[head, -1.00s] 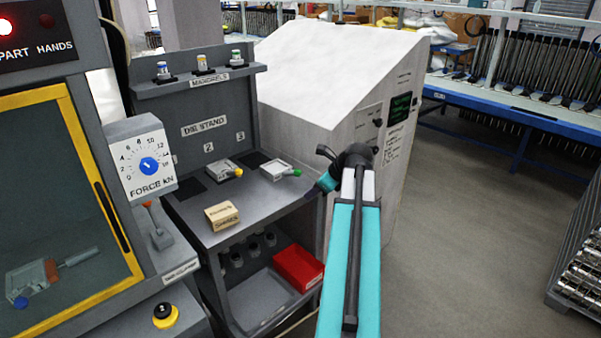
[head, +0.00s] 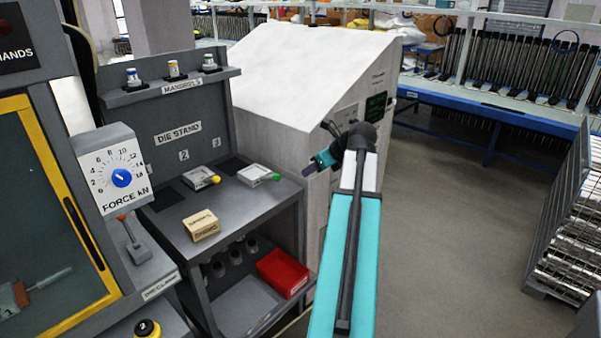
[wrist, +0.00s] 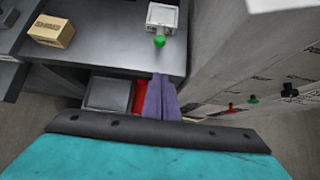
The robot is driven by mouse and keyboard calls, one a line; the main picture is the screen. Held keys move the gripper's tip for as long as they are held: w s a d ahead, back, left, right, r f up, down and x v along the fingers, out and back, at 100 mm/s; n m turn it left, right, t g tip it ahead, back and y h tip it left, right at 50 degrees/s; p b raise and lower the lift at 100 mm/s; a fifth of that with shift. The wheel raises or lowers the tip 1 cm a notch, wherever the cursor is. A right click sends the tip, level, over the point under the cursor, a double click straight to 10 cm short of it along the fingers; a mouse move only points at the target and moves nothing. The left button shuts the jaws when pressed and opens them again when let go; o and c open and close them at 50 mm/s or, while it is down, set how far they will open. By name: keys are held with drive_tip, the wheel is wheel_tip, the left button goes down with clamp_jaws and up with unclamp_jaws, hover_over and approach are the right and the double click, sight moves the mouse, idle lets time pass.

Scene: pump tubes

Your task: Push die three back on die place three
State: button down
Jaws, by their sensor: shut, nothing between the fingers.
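Die three (head: 254,174) is a pale, square-framed block with a green knob. It sits on the die stand shelf, partly off the dark square of die place three (head: 230,164), towards the front right. In the wrist view die three (wrist: 163,15) is at the top, its green knob facing my gripper. My gripper (head: 309,171) is shut and empty, to the right of the die and apart from it. Its fingers (wrist: 163,98) show in the wrist view below the knob, over the front of the shelf. Whether they touch the shelf cannot be told.
A die with a yellow knob (head: 200,177) sits left of die three. A cardboard box (head: 201,226) stands on the shelf's front, and a red bin (head: 282,272) lies below. A large grey cabinet (head: 300,90) stands close on the right. Open floor lies further right.

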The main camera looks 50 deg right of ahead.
drive_tip(key=shift+w+r+p+x, duration=0.3)
drive_tip(key=shift+w+r+x, duration=0.05)
drive_tip(key=shift+x, duration=1.7)
drive_tip(key=shift+w+r+p+x, duration=0.3)
drive_tip(key=shift+p+x, duration=0.05)
drive_tip(key=shift+x, duration=1.7)
drive_tip(key=shift+w+r+p+x, duration=0.3)
drive_tip(key=shift+w+r+x, duration=0.05)
drive_tip(key=shift+x, duration=1.7)
drive_tip(key=shift+d, duration=0.15)
